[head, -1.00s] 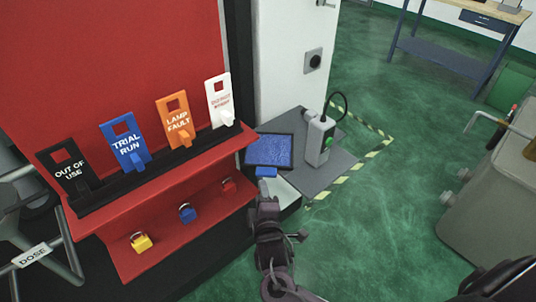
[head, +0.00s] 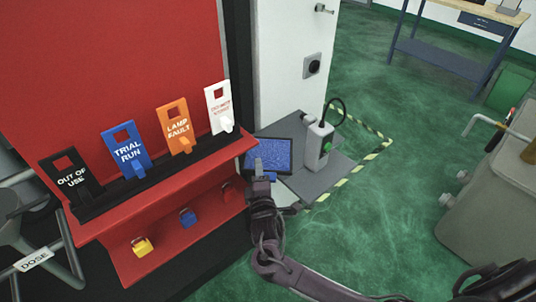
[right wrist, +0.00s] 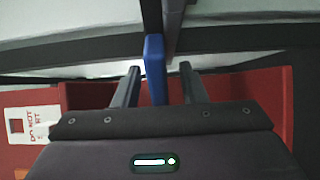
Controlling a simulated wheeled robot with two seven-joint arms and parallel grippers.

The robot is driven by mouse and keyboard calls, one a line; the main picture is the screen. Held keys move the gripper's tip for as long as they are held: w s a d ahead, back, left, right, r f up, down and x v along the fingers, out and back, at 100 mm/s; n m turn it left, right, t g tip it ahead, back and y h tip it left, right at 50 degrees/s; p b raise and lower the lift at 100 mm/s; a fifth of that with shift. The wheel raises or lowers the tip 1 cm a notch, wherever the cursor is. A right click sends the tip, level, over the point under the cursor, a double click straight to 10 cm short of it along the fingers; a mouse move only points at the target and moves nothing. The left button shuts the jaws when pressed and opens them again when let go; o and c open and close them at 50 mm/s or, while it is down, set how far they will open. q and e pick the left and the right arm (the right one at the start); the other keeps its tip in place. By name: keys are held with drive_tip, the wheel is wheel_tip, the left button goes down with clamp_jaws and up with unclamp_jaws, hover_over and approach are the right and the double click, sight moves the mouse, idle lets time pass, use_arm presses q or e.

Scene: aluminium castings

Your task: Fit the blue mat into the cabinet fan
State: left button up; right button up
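The blue mat (head: 268,153) sits in a dark frame on a grey surface beside the white cabinet, with a small blue tab (head: 271,177) at its near edge. My right gripper (head: 262,172) is at this tab and partly covers it. In the right wrist view the blue tab (right wrist: 155,68) stands between the two spread fingers of my right gripper (right wrist: 160,78), with gaps on both sides. I cannot tell for sure which part is the cabinet fan. My left gripper is not in view.
A red board (head: 175,205) with several hanging tags and small padlocks stands close left of my right gripper. The white cabinet (head: 285,60) rises behind the mat. A grey machine (head: 490,200) is at the right. Green floor between is clear.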

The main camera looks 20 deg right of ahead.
drive_tip(key=shift+w, duration=0.15)
clamp_jaws()
drive_tip(key=shift+r, duration=0.1)
idle(0.3)
